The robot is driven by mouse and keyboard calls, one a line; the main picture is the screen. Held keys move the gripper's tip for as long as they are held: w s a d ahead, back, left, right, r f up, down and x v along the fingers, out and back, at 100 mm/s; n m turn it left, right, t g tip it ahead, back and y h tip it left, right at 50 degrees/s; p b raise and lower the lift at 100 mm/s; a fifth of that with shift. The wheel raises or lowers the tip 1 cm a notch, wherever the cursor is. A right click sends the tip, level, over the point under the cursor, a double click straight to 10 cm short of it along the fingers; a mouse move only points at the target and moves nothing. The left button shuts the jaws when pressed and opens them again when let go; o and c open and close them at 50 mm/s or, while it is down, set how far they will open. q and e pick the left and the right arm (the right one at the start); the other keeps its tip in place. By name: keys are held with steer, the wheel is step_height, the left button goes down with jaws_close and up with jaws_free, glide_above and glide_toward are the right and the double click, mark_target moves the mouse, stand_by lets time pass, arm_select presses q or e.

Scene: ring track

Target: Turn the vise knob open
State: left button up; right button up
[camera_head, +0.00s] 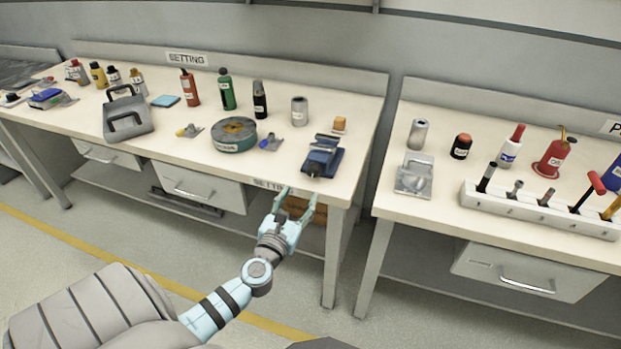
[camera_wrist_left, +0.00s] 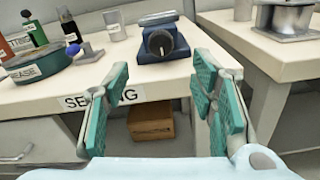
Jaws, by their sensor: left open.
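A blue vise (camera_head: 322,157) stands near the right front corner of the left workbench. In the left wrist view the vise (camera_wrist_left: 162,40) faces me, with its dark round knob (camera_wrist_left: 160,42) at the front. My left gripper (camera_head: 298,199) is open and empty in front of the bench's front edge, below and short of the vise. In the left wrist view its two green-padded fingers (camera_wrist_left: 163,108) are spread wide, with the vise beyond and between them, not touched. My right gripper is not in view.
A round green tin (camera_head: 234,136) and a small blue-handled tool (camera_head: 270,143) lie left of the vise. A grey can (camera_head: 299,111) stands behind. A gap separates the left bench from the right bench (camera_head: 430,208). A cardboard box (camera_wrist_left: 150,122) sits under the bench.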

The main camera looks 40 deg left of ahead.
mark_target(312, 173)
arm_select(q)
steer(key=b+x, duration=0.1)
steer(key=x, duration=0.8)
steer(key=shift+w, duration=0.1)
steer(key=c, duration=1.1)
